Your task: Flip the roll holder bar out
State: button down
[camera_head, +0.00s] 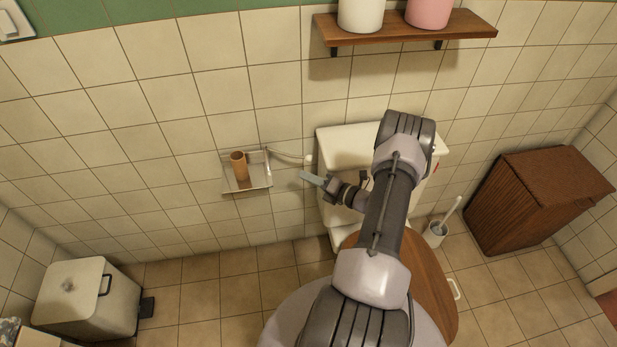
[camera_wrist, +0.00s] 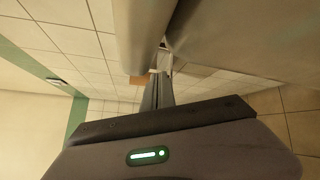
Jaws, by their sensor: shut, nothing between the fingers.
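The roll holder (camera_head: 258,183) is a pale metal tray-like fitting on the tiled wall, left of the toilet tank. A brown cardboard tube (camera_head: 239,165) stands upright on it. A thin pale curved rod (camera_head: 288,156) runs right from the holder's upper right corner to a small white end near the tank; I cannot tell whether it is the bar or a pipe. My gripper (camera_head: 306,176) is shut and empty, to the right of the holder and just below the rod's end, apart from the tube. In the wrist view my gripper's fingers (camera_wrist: 159,85) point toward the wall, with a small brown patch beside them.
The toilet tank (camera_head: 345,133) stands close behind and right of my gripper. A wooden shelf (camera_head: 405,32) with two canisters is above. A toilet brush (camera_head: 437,232) and wooden cabinet (camera_head: 535,200) are right; a lidded bin (camera_head: 85,298) is lower left. Floor left of the toilet is clear.

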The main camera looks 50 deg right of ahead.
dwell(0.4)
jog(key=s+r+p, duration=0.1)
jog(key=s+p, duration=0.1)
jog(key=s, duration=0.6)
jog(key=s+d+r+p, duration=0.1)
jog(key=s+p, duration=0.1)
jog(key=s, duration=0.7)
jog(key=shift+d+r, duration=0.25)
jog(key=shift+r, duration=0.05)
jog(key=w+a+r+n+g+y, duration=0.5)
jog(key=w+a+r+n+y, duration=0.15)
jog(key=w+r+n, duration=0.45)
jog(key=w+a+r+n+g, duration=0.2)
jog(key=a+r+n+g, duration=0.5)
jog(key=a+r+n, duration=0.8)
jog(key=s+a+r+n+h, duration=0.3)
jog(key=s+a+r+n, duration=0.2)
jog(key=a+n, duration=0.3)
jog(key=s+a+r+n+t+h, duration=0.1)
jog(key=s+a+r+n+h, duration=0.2)
jog(key=a+n, duration=0.6)
jog(key=s+a+r, duration=0.2)
jog(key=s, duration=0.1)
jog(key=shift+a+r+n+t, duration=0.15)
jog(key=shift+a+n+t, duration=0.15)
jog(key=shift+a, duration=0.1)
